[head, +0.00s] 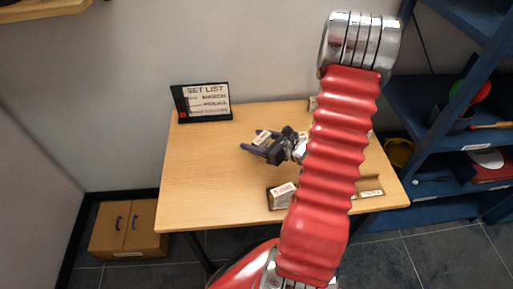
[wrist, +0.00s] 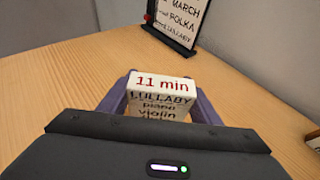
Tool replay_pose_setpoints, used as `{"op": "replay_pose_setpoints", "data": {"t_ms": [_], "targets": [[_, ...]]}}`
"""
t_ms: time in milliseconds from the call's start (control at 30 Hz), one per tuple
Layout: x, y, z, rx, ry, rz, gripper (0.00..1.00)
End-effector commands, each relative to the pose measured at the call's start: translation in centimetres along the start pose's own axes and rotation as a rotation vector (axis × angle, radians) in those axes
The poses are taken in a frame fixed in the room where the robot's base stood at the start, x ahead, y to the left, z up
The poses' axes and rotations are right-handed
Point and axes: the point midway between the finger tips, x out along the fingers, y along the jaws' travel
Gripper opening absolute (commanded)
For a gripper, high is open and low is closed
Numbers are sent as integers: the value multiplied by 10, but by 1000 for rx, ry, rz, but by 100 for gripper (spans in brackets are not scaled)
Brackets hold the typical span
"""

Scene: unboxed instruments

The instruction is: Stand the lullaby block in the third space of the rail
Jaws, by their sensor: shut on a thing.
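The lullaby block (wrist: 160,95) is white, with "11 min" in red on its top and "LULLABY piano violin" on its side. My gripper (wrist: 160,88) is shut on it, one purple finger at each side. In the head view the gripper (head: 259,141) is over the left middle of the table with the pale block (head: 263,138) between its fingers. The rail (head: 370,184) lies along the table's front edge. My red arm hides its middle, so the third space cannot be made out. A white block with red lettering (head: 284,196) stands at its left end.
A black-framed set list sign (head: 203,103) stands at the table's back left; in the wrist view the sign (wrist: 178,22) reads March, Polka, Lullaby. Pale items show partly behind my arm at the back right. The table's left part (head: 195,180) is clear. Blue shelves (head: 435,105) stand right.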

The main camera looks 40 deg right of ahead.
Motion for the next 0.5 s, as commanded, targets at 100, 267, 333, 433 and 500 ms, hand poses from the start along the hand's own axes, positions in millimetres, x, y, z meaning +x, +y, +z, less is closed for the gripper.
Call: {"op": "replay_pose_setpoints", "data": {"t_ms": [100, 267, 333, 433, 500], "targets": [[0, 0, 0, 0, -1, 0, 35], [0, 0, 0, 0, 0, 0, 35], [1, 0, -3, 2, 0, 0, 35], [4, 0, -10, 3, 1, -1, 35], [7, 0, -17, 4, 1, 0, 35]]}}
